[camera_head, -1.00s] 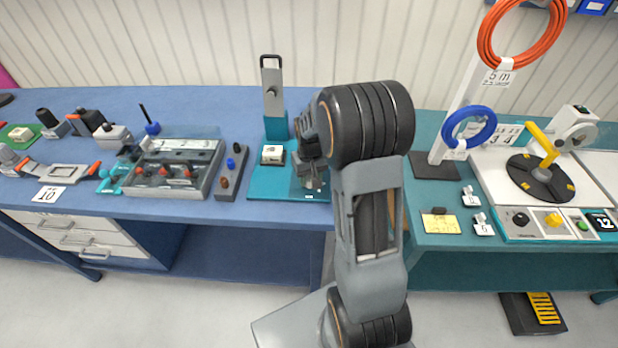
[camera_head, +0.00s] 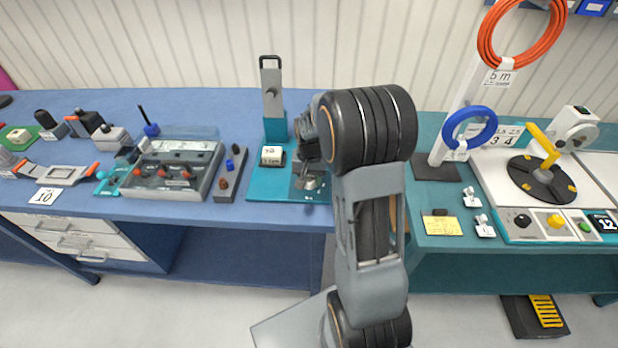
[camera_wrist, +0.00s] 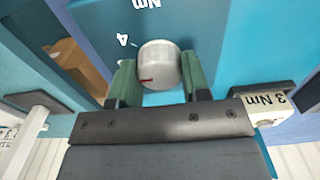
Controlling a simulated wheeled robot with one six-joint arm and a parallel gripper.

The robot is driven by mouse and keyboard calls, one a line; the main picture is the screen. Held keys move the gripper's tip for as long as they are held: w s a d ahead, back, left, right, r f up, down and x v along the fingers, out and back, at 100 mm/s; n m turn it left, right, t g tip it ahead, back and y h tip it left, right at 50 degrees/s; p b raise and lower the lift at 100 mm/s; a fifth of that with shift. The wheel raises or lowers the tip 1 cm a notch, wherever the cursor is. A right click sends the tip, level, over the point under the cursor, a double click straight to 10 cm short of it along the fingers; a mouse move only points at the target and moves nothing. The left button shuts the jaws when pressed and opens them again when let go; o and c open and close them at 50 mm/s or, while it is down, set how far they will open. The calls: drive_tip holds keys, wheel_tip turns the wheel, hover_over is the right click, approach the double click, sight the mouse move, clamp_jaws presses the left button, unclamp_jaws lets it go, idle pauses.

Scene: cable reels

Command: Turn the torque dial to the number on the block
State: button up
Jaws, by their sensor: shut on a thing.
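The torque dial (camera_wrist: 157,64) is a pale round knob with a red pointer line, seen between the two green fingers of my gripper (camera_wrist: 158,72) in the wrist view. The fingers are shut on it. The red line points to the left in that view. A printed "4" is near its upper left. The block (camera_wrist: 263,104) is white with a dark part beside it and reads "3 Nm". In the head view the block (camera_head: 272,156) sits on the teal base (camera_head: 262,190), left of my gripper (camera_head: 310,182). My arm partly hides the dial area there.
A grey upright post (camera_head: 272,92) stands behind the block. A grey tray of tools (camera_head: 172,168) and a narrow grey rack (camera_head: 231,174) are to the left. To the right, a teal bench carries a blue coil (camera_head: 470,130), an orange coil (camera_head: 523,35) and a black turntable (camera_head: 541,180).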

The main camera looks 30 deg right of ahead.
sight(309, 177)
drive_tip(key=o, duration=0.9)
wheel_tip(309, 177, up, 14)
drive_tip(key=shift+f+b, duration=0.1)
drive_tip(key=shift+b, duration=0.2)
idle(0.5)
drive_tip(key=s+a+n+t, duration=0.1)
drive_tip(key=s+a+n, duration=0.1)
drive_tip(key=s, duration=0.3)
drive_tip(key=s+a+n+t, duration=0.1)
drive_tip(key=s+a+n, duration=0.1)
drive_tip(key=s+a, duration=0.2)
drive_tip(key=s+a+n+t, duration=0.1)
drive_tip(key=s+a+t, duration=0.1)
drive_tip(key=s, duration=0.5)
drive_tip(key=shift+a+f+n, duration=0.3)
drive_tip(key=shift+a+n, duration=0.1)
drive_tip(key=shift+a, duration=0.5)
